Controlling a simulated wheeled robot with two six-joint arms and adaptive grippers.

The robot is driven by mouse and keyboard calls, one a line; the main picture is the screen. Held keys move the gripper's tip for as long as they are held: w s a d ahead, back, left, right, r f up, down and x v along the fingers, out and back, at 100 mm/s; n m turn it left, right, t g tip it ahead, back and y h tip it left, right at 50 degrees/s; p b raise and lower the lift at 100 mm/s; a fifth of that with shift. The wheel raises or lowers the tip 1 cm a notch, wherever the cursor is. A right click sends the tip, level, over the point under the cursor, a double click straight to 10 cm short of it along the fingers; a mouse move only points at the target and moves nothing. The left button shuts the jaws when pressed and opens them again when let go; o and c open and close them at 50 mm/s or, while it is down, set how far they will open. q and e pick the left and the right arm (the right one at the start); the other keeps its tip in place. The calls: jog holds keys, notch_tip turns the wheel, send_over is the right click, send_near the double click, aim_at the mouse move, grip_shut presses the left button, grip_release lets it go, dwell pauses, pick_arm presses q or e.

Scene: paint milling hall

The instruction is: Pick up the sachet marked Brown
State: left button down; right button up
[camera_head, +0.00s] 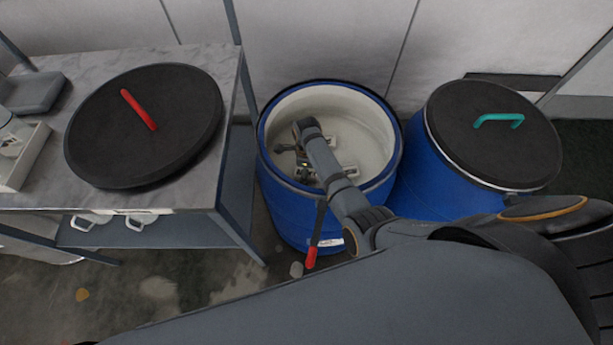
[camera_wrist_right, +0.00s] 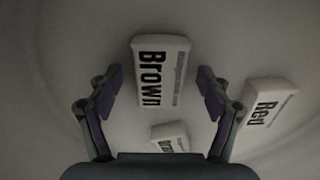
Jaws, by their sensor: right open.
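The white sachet marked Brown (camera_wrist_right: 162,62) lies on the pale floor of the open blue drum (camera_head: 293,218). In the right wrist view it is between and slightly beyond the fingertips of my right gripper (camera_wrist_right: 158,85). That gripper is open and empty, with one finger on each side, apart from the sachet. A sachet marked Red (camera_wrist_right: 268,115) lies to the right, outside the right finger. A third sachet (camera_wrist_right: 170,136) lies nearer, its lettering partly hidden by the gripper body. In the head view my right arm reaches down into the drum. My left gripper is not in view.
The drum wall surrounds my right gripper. A closed blue drum with a black lid (camera_head: 490,135) and teal handle stands to the right. A red-tipped tool (camera_head: 312,250) is at the drum's front.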

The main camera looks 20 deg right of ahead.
jog(key=shift+r, duration=0.1)
jog(key=c, duration=1.3)
jog(key=shift+r, duration=0.1)
notch_tip(320, 180, up, 18)
jog(key=p, duration=1.9)
